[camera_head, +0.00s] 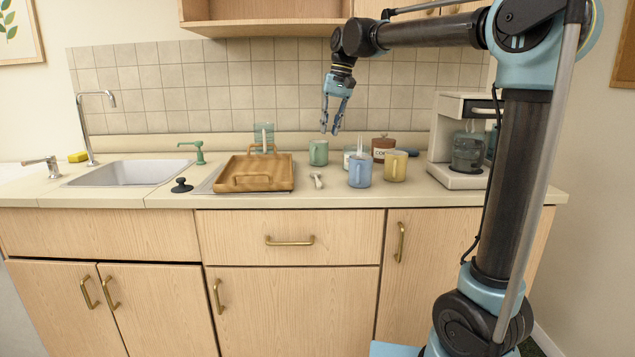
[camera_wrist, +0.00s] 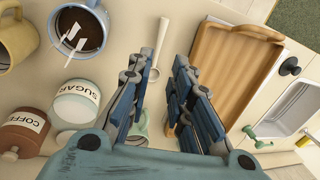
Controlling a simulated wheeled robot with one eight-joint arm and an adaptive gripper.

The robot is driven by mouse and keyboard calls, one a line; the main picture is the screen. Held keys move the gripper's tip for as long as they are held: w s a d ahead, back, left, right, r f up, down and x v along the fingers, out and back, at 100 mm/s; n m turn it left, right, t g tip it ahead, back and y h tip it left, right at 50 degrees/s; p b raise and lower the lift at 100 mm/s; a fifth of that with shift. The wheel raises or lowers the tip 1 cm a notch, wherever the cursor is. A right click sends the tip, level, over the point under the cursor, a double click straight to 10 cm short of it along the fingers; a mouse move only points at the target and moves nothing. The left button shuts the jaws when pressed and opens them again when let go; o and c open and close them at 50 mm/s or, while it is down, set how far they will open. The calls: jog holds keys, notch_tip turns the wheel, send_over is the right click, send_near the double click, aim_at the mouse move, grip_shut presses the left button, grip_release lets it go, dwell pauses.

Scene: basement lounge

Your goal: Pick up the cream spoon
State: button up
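The cream spoon (camera_head: 317,180) lies on the counter between the wooden tray and the blue mug. In the wrist view the spoon (camera_wrist: 162,38) lies beyond my fingertips, with its bowl end partly hidden near the left finger. My gripper (camera_head: 332,129) hangs above the counter, fingers pointing down, higher than the mugs and apart from the spoon. In the wrist view my gripper (camera_wrist: 162,66) has its two fingers spread with nothing between them.
The wooden tray (camera_head: 263,184) is left of the spoon. A green mug (camera_head: 318,153) stands behind it. The blue mug (camera_head: 360,173), yellow mug (camera_head: 394,166), sugar jar (camera_wrist: 76,102) and coffee jar (camera_head: 383,146) cluster right. A coffee machine (camera_head: 453,179) stands farther right.

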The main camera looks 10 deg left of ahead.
aim_at(318, 179)
jog(key=a+f, duration=0.1)
jog(key=f, duration=0.4)
jog(key=a+f, duration=0.1)
jog(key=f, duration=0.5)
jog(key=s+a+f, duration=0.1)
jog(key=f, duration=0.4)
jog(key=shift+a+f, duration=0.2)
jog(key=shift+f, duration=0.15)
grip_shut()
